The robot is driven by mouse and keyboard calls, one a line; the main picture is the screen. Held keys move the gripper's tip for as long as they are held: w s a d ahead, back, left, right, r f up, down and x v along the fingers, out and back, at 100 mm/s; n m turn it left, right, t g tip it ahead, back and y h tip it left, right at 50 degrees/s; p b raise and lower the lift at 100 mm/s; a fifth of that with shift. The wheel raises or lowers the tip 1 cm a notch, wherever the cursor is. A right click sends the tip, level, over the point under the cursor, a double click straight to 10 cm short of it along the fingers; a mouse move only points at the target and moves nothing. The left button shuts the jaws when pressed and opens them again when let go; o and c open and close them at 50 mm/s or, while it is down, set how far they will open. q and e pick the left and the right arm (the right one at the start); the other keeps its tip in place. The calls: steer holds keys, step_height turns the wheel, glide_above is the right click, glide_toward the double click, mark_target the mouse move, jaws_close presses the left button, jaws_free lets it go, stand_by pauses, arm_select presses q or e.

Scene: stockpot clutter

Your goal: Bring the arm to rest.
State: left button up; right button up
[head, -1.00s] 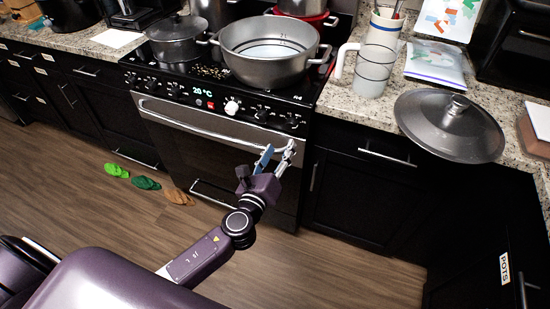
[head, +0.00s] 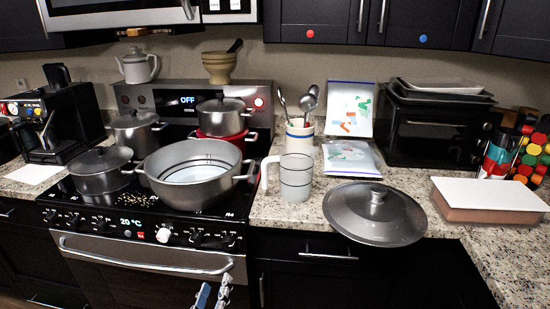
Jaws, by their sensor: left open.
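My left gripper (head: 214,290) shows at the bottom edge, in front of the oven door (head: 150,285) and just below the right end of the oven handle (head: 150,254). Its two fingertips, one blue and one pale grey, stand apart with nothing seen between them. The rest of that arm is below the picture. My right gripper is not in view.
A large open stockpot (head: 190,185) sits at the stove's front, with a lidded pot (head: 101,175) to its left. A measuring jug (head: 295,178) and a large lid (head: 374,212) are on the right counter, the lid's rim at the front edge.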

arm_select(q)
steer(key=s+a+f+n+g, duration=0.25)
steer(key=s+f+n, duration=0.2)
steer(key=f, duration=0.65)
steer(key=s+a+f+n+g, duration=0.1)
steer(key=s+f+n+g, duration=0.3)
steer(key=f, duration=0.7)
steer(key=s+a+f+n+g, duration=0.1)
steer(key=s+f+n+g, duration=0.3)
steer(key=f, duration=0.7)
steer(key=s+f+n+g, duration=0.1)
steer(key=s+f+n, duration=0.3)
steer(key=s, duration=0.7)
steer(key=s+f+n+g, duration=0.2)
steer(key=s+f+n, duration=0.3)
steer(key=s+f, duration=0.3)
steer(key=s+f+n+g, duration=0.2)
steer(key=s+f+n, duration=0.3)
steer(key=s, duration=1.1)
steer(key=shift+d+f, duration=0.45)
steer(key=shift+f, duration=0.15)
